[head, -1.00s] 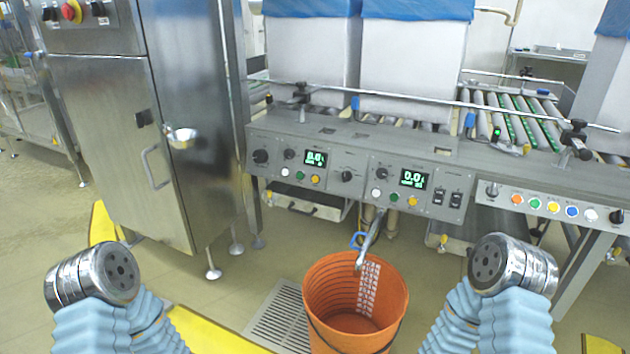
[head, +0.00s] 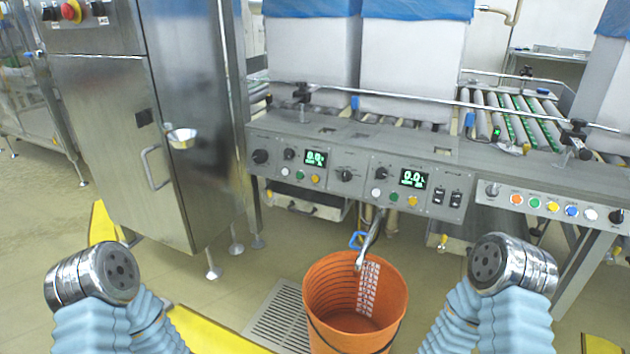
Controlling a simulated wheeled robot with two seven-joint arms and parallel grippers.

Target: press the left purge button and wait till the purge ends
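The grey control panel has two similar sections. The left one has a lit green display (head: 315,158) and white (head: 284,172), green (head: 300,175) and yellow (head: 315,179) buttons. The right one has a display (head: 413,178) and white (head: 376,192), green (head: 394,197) and yellow (head: 412,201) buttons. Both displays seem to read 0.0. The labels are too small to tell which button is purge. Both my arms end in round metal pieces low in the view, well short of the panel. No gripper fingers show, and nothing touches the buttons.
An orange bucket (head: 318,290) stands under a metal spout (head: 369,240). A steel cabinet (head: 120,150) stands at left. Boxes with blue liners (head: 417,9) stand behind the panel. A row of coloured buttons (head: 553,206) is at right. A floor grate (head: 279,318) lies beside the bucket.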

